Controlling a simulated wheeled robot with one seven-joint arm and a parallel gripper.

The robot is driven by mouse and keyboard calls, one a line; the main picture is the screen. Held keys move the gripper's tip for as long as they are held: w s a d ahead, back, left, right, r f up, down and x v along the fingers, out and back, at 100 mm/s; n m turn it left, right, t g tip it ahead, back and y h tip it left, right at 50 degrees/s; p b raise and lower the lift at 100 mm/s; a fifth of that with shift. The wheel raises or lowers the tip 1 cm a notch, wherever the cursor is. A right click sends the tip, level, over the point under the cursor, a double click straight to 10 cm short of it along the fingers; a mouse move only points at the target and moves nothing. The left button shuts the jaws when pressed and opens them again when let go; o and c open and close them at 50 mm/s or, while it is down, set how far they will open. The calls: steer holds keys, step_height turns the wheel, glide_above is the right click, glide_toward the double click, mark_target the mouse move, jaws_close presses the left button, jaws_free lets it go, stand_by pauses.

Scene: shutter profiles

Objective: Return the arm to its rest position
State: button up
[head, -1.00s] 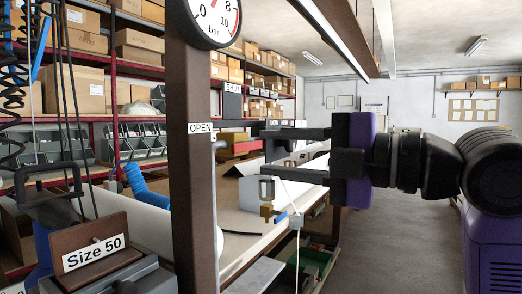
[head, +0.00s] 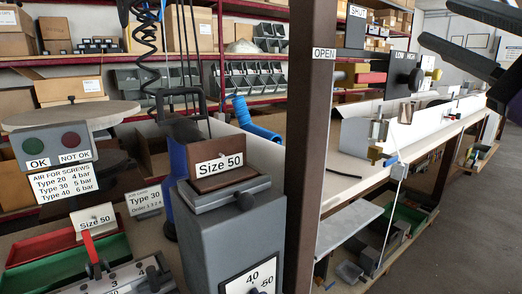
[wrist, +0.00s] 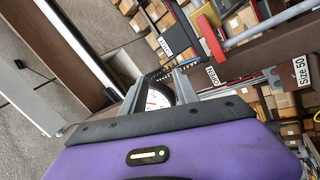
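In the head view parts of my arm (head: 490,60) show raised at the upper right edge, partly cut off by the frame. It is clear of the bench and of the brown post (head: 306,130).
The post carries an OPEN label (head: 324,54), with a SHUT label (head: 357,12) and a red part (head: 372,78) beside it. A long bench (head: 345,165) runs right. A grey Size 50 box (head: 222,225) stands in front. Bare floor (head: 462,220) lies at right.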

steer(key=d+f+m+t+h, duration=0.3)
steer(key=d+f+m+h, duration=0.1)
steer(key=f+m+h, duration=0.3)
steer(key=d+f+m+t+h, duration=0.3)
steer(key=d+f+m+h, duration=0.15)
steer(key=f+m, duration=0.4)
steer(key=s+a+f+m+g+h, duration=0.15)
steer(key=s+f+m, duration=0.3)
steer(key=f, duration=0.55)
steer(key=s+a+f+m+g+h, duration=0.1)
steer(key=s+f+m+g+h, duration=0.25)
steer(key=f, duration=0.65)
steer(key=s+a+f+n+g+y, duration=0.2)
steer(key=s+a+f, duration=0.1)
steer(key=s+f, duration=0.5)
steer(key=s+a+f+n+g+y, duration=0.1)
steer(key=s+a+f+g+y, duration=0.3)
steer(key=s, duration=0.6)
steer(key=s+a+f+n+h, duration=0.1)
steer(key=s+a+f+n, duration=0.15)
steer(key=s+f, duration=0.6)
step_height(320, 180, up, 17)
steer(key=m+p, duration=0.1)
steer(key=p, duration=1.5)
steer(key=shift+w+r, duration=0.2)
steer(key=shift+w, duration=0.1)
